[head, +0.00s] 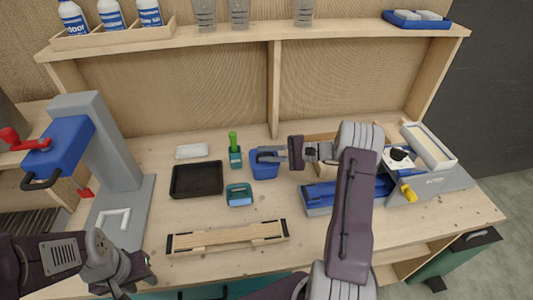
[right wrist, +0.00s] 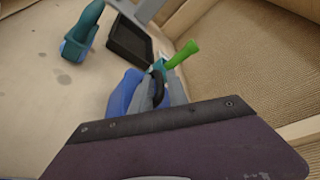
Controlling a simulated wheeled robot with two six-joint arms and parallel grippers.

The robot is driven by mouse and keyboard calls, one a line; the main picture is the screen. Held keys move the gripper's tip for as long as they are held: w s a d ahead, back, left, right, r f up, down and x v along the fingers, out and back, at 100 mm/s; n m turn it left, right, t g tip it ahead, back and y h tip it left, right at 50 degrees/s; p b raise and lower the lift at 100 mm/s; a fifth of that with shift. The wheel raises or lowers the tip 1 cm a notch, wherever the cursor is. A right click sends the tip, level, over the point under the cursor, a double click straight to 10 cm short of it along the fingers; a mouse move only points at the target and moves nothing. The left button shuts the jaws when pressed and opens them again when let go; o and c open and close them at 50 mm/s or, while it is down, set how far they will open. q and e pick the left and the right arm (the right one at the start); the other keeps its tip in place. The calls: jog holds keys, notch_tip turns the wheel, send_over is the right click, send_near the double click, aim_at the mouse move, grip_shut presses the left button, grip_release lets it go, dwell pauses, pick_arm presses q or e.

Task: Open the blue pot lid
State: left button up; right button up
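The blue pot (head: 263,170) stands on the workbench, right of the green-handled brush. My right gripper (head: 268,156) reaches in from the right, with its fingertips at the top of the pot. In the right wrist view, the blue pot (right wrist: 122,92) shows beside the grey fingers of my right gripper (right wrist: 160,92). A dark part lies between these fingers. I cannot tell whether it is the lid's handle or whether the fingers press on it. The gripper hides much of the lid. My left gripper (head: 145,272) is low at the left, away from the pot, its opening unclear.
A black tray (head: 197,179), a teal tool (head: 239,194) and the green-handled brush (head: 235,150) lie left of the pot. A wooden frame (head: 228,237) lies in front. A blue and grey machine (head: 320,199) stands right. A blue press (head: 62,150) stands left.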

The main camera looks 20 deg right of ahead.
jog(key=shift+s, duration=0.1)
grip_shut()
dwell(1.2)
